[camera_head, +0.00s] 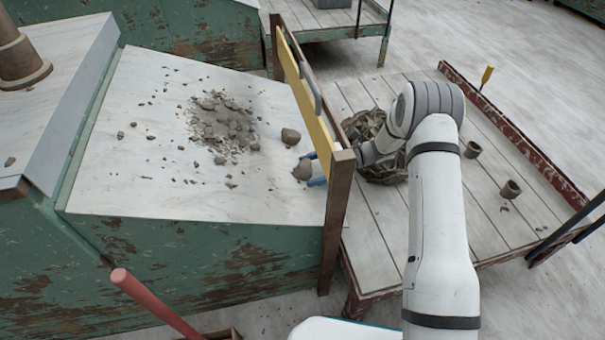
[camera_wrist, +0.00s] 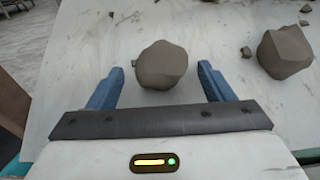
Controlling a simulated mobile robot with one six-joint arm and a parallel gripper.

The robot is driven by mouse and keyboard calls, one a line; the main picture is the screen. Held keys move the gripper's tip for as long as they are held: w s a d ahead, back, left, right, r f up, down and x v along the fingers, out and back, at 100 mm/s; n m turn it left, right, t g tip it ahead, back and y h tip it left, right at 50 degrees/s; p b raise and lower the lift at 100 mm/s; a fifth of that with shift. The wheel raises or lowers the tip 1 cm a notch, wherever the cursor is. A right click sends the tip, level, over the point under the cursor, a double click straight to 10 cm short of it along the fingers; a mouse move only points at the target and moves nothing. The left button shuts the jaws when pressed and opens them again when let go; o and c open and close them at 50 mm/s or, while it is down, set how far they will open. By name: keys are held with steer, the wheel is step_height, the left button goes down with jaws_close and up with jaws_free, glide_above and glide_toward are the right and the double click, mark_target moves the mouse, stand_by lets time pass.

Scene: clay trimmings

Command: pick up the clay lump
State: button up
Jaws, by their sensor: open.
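A grey-brown clay lump (camera_wrist: 162,65) lies on the pale board, and in the wrist view it sits between the blue fingers of my gripper (camera_wrist: 162,82). The fingers are open, with a gap to the lump on both sides. In the head view the same lump (camera_head: 302,170) shows by the board's right edge, next to the blue fingertips of my gripper (camera_head: 314,168). A second, similar lump (camera_wrist: 285,52) lies to the right in the wrist view; in the head view it shows a little farther back (camera_head: 290,136).
A heap of clay crumbs (camera_head: 222,118) and scattered bits lie on the pale board (camera_head: 150,185). An upright wooden frame with a yellow panel (camera_head: 305,95) stands along the board's right edge, close by my arm. A slatted table (camera_head: 480,205) with small pots lies beyond.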

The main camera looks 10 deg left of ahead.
steer(key=shift+s+a, duration=0.15)
steer(key=shift+a, duration=0.1)
steer(key=shift+c, duration=0.3)
steer(key=c, duration=1.1)
